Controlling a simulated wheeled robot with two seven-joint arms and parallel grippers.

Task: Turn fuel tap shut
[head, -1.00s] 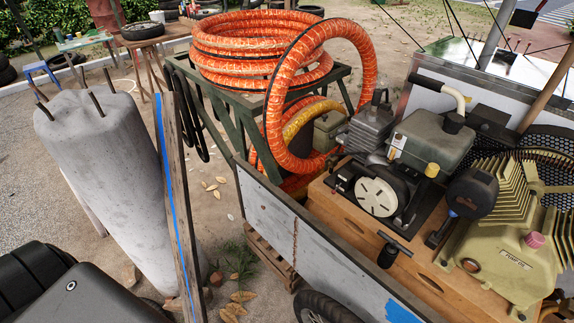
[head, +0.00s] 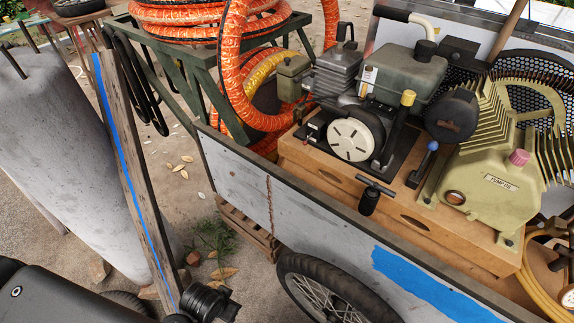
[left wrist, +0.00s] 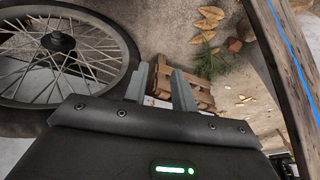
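The engine (head: 352,138) sits on the cart's wooden base, with a grey-green tank (head: 402,68) above it. A blue-handled lever (head: 424,162) stands to its right, and a black T-handle (head: 372,193) is at the base's front edge. A small yellow-topped part (head: 407,98) shows below the tank. I cannot tell which of these, if any, is the fuel tap. My left gripper (left wrist: 161,72) shows in the left wrist view with its two grey fingers apart and nothing between them. It points at the ground beside the cart wheel, away from the engine. My right gripper is not in view.
The cart's side panel (head: 235,180) and wheel (head: 325,290) stand between my left arm and the engine. Orange hoses (head: 240,80) hang behind. A pallet (left wrist: 190,90) lies on the ground.

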